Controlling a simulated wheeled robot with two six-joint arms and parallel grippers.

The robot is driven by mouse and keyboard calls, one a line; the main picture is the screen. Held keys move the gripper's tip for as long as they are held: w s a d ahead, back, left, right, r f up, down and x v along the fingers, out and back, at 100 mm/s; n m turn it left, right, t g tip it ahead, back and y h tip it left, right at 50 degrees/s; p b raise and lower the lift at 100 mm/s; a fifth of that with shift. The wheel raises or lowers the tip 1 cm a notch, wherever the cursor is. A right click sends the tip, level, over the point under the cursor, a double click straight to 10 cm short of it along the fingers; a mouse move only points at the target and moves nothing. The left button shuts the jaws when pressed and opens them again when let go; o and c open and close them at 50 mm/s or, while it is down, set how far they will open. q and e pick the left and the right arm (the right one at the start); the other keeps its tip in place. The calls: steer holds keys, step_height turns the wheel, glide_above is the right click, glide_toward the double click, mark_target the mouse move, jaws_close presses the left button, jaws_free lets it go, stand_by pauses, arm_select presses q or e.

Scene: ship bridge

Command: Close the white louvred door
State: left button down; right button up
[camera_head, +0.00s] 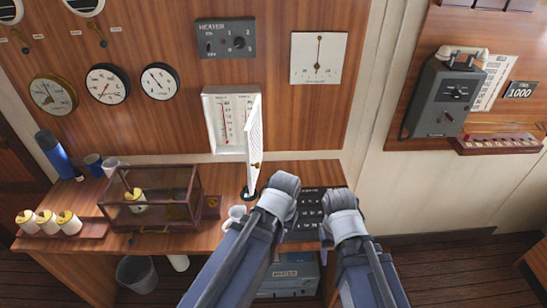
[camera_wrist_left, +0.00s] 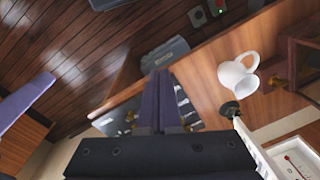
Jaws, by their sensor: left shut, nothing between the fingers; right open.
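The white louvred door (camera_head: 254,140) stands open, swung out from the right side of a white wall box (camera_head: 208,120) with thermometers inside. A small brass knob is on the door. My left gripper (camera_head: 282,186) is just right of and below the door, apart from it as far as I can tell. In the left wrist view its fingers (camera_wrist_left: 160,98) are shut and empty, and the door's white edge (camera_wrist_left: 248,143) shows to their right, near the box (camera_wrist_left: 303,150). My right gripper (camera_head: 343,203) is open over the desk, its fingertips mostly hidden.
A wooden desk (camera_head: 90,203) runs below the box. On it are a glass case (camera_head: 160,195), a white mug (camera_head: 236,213), also in the left wrist view (camera_wrist_left: 238,75), and a black keypad (camera_head: 310,205). A wall telephone (camera_head: 440,95) hangs at right.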

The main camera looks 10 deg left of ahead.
arm_select(q)
steer(key=w+a+r+n+t+y+p, duration=0.1)
steer(key=w+a+r+p, duration=0.15)
steer(key=r+p, duration=0.25)
steer(key=w+a+r+n+p, duration=0.1)
steer(key=w+a+r+p, duration=0.1)
steer(key=w+r+p, duration=0.3)
arm_select(e)
step_height(320, 180, up, 12)
arm_select(q)
steer(key=w+d+r+n+t+y, duration=0.2)
steer(key=w+d+r+t+y, duration=0.25)
steer(key=w, duration=0.45)
steer(key=w+a+f+g+b, duration=0.1)
steer(key=w+a+f+b, duration=0.2)
steer(key=a+f+b, duration=0.3)
steer(key=shift+w+a+f+b, duration=0.25)
steer(key=shift+a+b, duration=0.6)
steer(key=shift+a, duration=0.45)
arm_select(e)
step_height(320, 180, down, 8)
steer(key=shift+d+f, duration=0.2)
steer(key=shift+f, duration=0.05)
